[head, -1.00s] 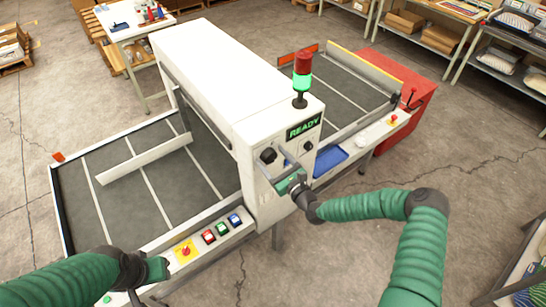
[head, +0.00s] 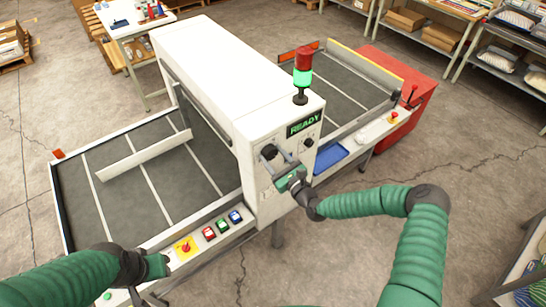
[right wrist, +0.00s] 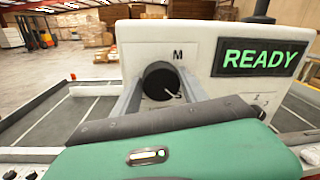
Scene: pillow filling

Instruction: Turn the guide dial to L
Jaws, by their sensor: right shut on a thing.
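The guide dial (head: 269,152) is a round black knob on the white machine's front panel, left of a second dark knob. In the right wrist view the dial (right wrist: 160,80) has a letter M above it and a white pointer line aimed down and to the right.
A green READY display (head: 303,124) and a light tower (head: 302,72) are on the machine (head: 215,75). A red knob on a yellow plate (head: 185,248) and several coloured buttons line the front strip. A blue tray (head: 330,157) lies at right. Numbers mark the second knob.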

